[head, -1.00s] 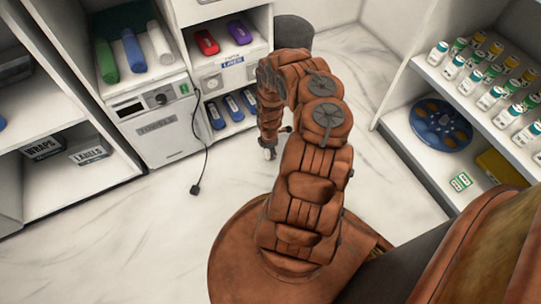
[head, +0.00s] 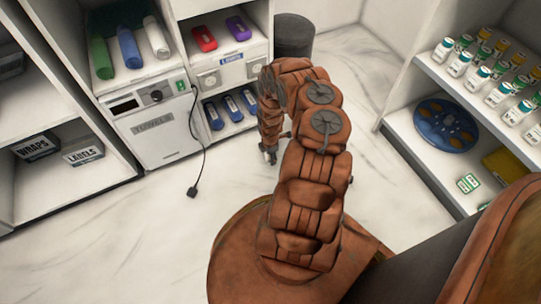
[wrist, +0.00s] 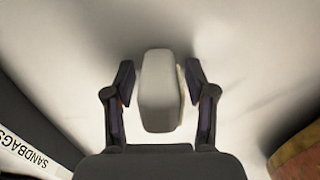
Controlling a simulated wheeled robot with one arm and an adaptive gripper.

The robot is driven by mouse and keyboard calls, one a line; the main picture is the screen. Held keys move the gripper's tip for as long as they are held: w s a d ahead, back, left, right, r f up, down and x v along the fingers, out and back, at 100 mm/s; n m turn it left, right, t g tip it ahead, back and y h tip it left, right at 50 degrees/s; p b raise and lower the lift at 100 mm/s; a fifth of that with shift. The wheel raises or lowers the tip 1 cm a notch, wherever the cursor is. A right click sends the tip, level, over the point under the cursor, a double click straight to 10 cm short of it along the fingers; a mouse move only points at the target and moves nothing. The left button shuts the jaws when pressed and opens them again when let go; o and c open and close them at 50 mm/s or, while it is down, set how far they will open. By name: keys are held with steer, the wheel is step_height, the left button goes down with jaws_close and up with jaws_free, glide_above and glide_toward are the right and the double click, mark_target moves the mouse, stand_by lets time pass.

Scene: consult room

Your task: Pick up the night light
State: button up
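A pale grey-beige block (wrist: 160,90), which looks like the night light, shows in the middle of the wrist view against a pale surface. My gripper (wrist: 160,85) is open, with one dark finger on each side of the block. Narrow gaps show between the fingers and the block, so it does not look gripped. I cannot tell how deep the block sits between the fingers. In the head view my gripper (head: 270,152) is small and points down, partly hidden by my arm. I cannot make out the night light there.
A dark item labelled SANDBAGS (wrist: 28,150) is at the wrist view's lower left. In the head view a cabinet (head: 162,135) with a hanging cord and plug (head: 192,191) stands left. A dark round bin (head: 294,36) is behind my arm. Shelves with bottles (head: 470,60) stand right.

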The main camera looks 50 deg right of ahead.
jaws_close()
steer(key=shift+r, duration=0.1)
stand_by(0.3)
